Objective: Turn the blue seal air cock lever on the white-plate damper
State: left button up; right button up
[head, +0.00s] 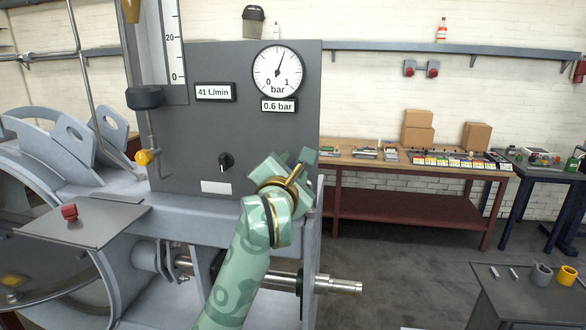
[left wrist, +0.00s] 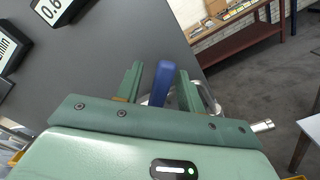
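The blue lever (left wrist: 161,82) shows in the left wrist view, standing between the two green fingers of my left gripper (left wrist: 160,70). The fingers are apart, with a gap visible on each side of the lever. In the head view my left gripper (head: 296,167) is at the right edge of the grey panel (head: 205,135) and hides the lever. A blank white plate (head: 215,187) sits low on this panel. My right gripper is not in view.
The panel carries a round gauge (head: 277,71), a black knob (head: 225,162) and a yellow knob (head: 146,157) at its left. A metal shaft (head: 335,285) sticks out below right. A workbench (head: 400,165) with boxes stands behind; the floor between is clear.

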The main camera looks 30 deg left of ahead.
pick_arm(q)
jog(key=shift+w+a, duration=0.1)
jog(key=shift+w, duration=0.45)
grip_shut()
jog(key=f+m+p, duration=0.1)
jog(key=m+p, duration=0.1)
jog(key=p, duration=0.1)
jog(key=d+f+m+p, duration=0.1)
jog(key=m+p, duration=0.2)
jog(key=f+m+p, duration=0.1)
jog(key=m+p, duration=0.1)
jog(key=p, duration=0.1)
jog(key=shift+w+d, duration=0.15)
jog(key=shift+d, duration=0.05)
jog(key=shift+f+m+p, duration=0.35)
jog(key=shift+m+p, duration=0.35)
jog(key=shift+p, duration=0.25)
jog(key=shift+f, duration=0.15)
jog(key=shift+f+m, duration=0.1)
jog(key=shift+m, duration=0.2)
